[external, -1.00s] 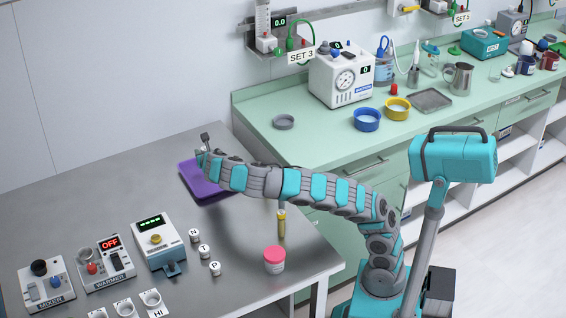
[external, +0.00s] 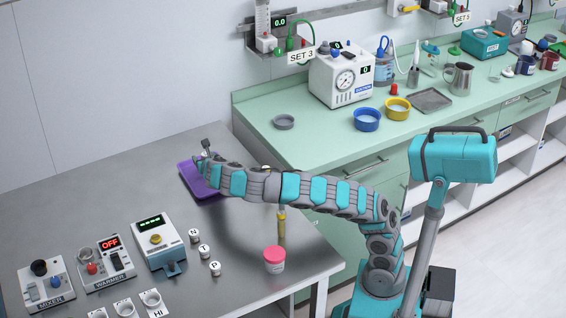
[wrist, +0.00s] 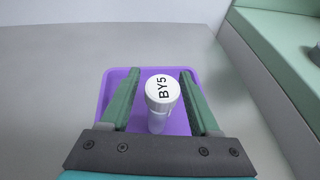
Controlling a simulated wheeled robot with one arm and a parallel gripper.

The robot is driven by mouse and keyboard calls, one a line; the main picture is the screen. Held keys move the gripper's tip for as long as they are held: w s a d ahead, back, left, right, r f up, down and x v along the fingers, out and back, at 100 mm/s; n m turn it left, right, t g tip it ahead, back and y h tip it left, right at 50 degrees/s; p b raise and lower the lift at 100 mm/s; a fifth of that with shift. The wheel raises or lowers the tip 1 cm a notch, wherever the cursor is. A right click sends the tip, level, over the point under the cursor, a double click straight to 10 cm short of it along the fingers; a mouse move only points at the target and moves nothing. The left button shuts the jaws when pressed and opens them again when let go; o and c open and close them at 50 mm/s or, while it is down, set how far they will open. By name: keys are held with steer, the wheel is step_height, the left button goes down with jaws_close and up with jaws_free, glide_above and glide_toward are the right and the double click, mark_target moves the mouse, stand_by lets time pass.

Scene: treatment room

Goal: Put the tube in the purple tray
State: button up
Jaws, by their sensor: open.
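The purple tray (external: 187,178) lies on the grey table near its far right edge. In the wrist view, the tray (wrist: 108,82) spreads out behind and around my fingers. A white tube with a cap marked BY5 (wrist: 158,104) stands roughly upright over the tray floor, between my fingers. My gripper (wrist: 160,80) is open, with a gap on both sides of the tube. In the external view, my gripper (external: 201,164) is at the tray, and its own links hide most of the tube there. Whether the tube's base touches the tray floor is hidden.
A yellowish tube-like object (external: 281,226) and a pink-lidded jar (external: 274,260) are at the table's right side, under my arm. A mixer (external: 46,282), a warmer (external: 108,264) and lettered pieces stand at the front. The table's back left is clear.

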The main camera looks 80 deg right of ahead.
steer(key=v, duration=1.2)
steer(key=shift+r, duration=0.2)
